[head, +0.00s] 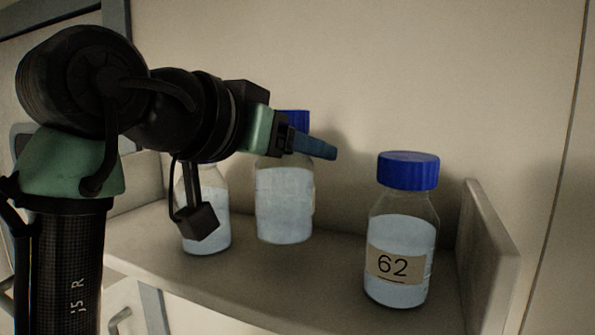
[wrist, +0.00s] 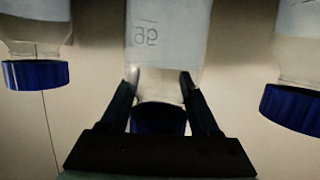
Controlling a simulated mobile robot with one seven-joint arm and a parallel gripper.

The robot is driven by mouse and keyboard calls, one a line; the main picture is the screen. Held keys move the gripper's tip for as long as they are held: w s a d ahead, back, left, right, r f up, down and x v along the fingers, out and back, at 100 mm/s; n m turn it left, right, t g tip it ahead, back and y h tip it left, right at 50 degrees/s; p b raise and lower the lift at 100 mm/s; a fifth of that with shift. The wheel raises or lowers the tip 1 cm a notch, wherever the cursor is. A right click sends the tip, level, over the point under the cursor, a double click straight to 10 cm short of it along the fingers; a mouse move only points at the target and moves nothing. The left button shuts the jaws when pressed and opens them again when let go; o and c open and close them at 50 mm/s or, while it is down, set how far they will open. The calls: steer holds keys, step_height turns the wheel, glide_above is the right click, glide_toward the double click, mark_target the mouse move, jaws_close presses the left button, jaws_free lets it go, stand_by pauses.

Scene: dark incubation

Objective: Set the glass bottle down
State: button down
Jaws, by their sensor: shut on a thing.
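A clear glass bottle (head: 285,205) with pale liquid and a blue cap is the middle one of three on the shelf unit. It is upright. My gripper (head: 322,151) is at its neck, just under the cap, and partly hides it in the head view. In the wrist view my gripper (wrist: 158,84) has one finger on each side of the neck of the bottle (wrist: 168,45), shut on it. The cap (wrist: 158,118) shows between the fingers. The bottle's base is at or very near the shelf surface; I cannot tell whether it touches.
A bottle labelled 62 (head: 398,258) stands at the right front, near the shelf's right side wall (head: 490,245). Another bottle (head: 212,225) stands at the left, partly behind my arm. The shelf (head: 310,270) is bare between them at the front.

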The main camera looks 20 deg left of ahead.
mark_target(298, 179)
steer(key=shift+f+p, duration=0.6)
steer(key=shift+f, duration=1.15)
steer(key=shift+c, duration=0.6)
jaws_free()
steer(key=shift+f, duration=0.15)
